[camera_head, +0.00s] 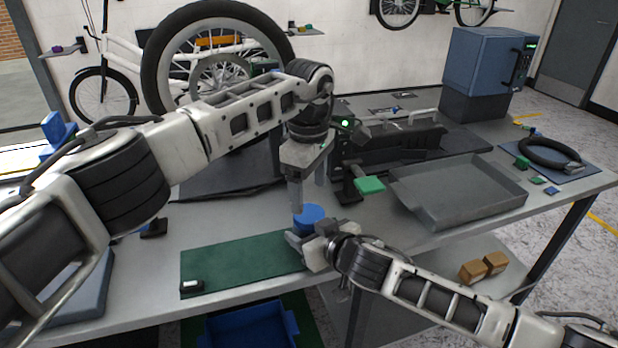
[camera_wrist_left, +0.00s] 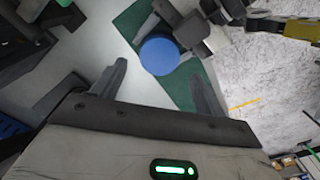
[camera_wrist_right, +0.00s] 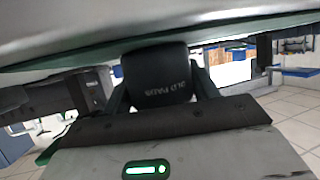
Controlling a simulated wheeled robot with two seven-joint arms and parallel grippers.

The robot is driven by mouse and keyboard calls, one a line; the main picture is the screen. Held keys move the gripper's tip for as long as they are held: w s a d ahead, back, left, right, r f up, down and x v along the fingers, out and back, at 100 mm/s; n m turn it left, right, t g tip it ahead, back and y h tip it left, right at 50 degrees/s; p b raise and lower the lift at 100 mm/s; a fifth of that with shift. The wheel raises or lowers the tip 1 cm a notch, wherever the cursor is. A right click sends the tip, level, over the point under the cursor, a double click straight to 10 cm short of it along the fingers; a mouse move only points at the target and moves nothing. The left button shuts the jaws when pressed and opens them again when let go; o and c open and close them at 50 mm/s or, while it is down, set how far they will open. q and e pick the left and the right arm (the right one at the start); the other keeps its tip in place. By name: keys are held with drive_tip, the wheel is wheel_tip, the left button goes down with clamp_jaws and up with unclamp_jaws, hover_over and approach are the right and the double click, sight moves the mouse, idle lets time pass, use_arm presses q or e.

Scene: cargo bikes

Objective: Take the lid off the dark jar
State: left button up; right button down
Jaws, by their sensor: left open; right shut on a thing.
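The dark jar (camera_wrist_right: 158,80) shows in the right wrist view with pale lettering on its side, between the fingers of my right gripper (camera_head: 312,240), which is shut on it. Its round blue lid (camera_head: 309,213) is on top; it also shows in the left wrist view (camera_wrist_left: 159,56). In the head view the jar body is mostly hidden by my right gripper. My left gripper (camera_head: 308,192) is open, pointing down, with its fingers just above the lid. In the left wrist view the lid lies between and beyond the fingertips.
The green mat (camera_head: 235,265) lies left of the jar, with a small black-and-white item (camera_head: 191,286) at its corner. A grey tray (camera_head: 455,195) and a green block (camera_head: 369,185) are to the right. A bike wheel (camera_head: 152,60) stands behind. A blue bin (camera_head: 250,328) is below the front edge.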

sight(309, 213)
use_arm(q)
drive_tip(key=shift+f, duration=2.6)
drive_tip(key=c, duration=1)
drive_tip(key=n, duration=0.3)
drive_tip(key=o, duration=1.1)
drive_tip(key=shift+r, duration=0.1)
